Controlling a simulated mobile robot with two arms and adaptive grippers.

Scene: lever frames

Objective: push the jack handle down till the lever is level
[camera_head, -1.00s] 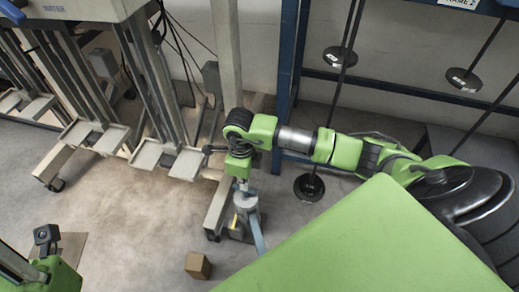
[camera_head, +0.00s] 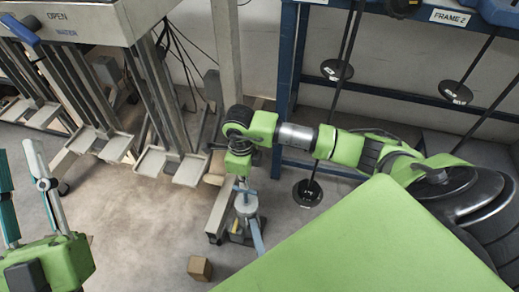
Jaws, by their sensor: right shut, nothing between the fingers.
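The jack (camera_head: 246,204) is a small grey-blue device on the floor near the middle of the view. A blue-grey bar (camera_head: 257,236) slants from it toward the bottom of the picture; I cannot tell whether this is the handle. My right gripper (camera_head: 242,190) points down just above the jack's top, shut with nothing between its fingers. Its wrist hides part of the jack, and whether it touches is unclear. My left gripper (camera_head: 24,190) is at the left edge, fingers up and spread apart, empty, far from the jack.
A small brown box (camera_head: 199,268) lies on the floor below the jack. A blue frame (camera_head: 285,75) with hanging round weights (camera_head: 307,192) stands behind my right arm. The floor at centre left is clear.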

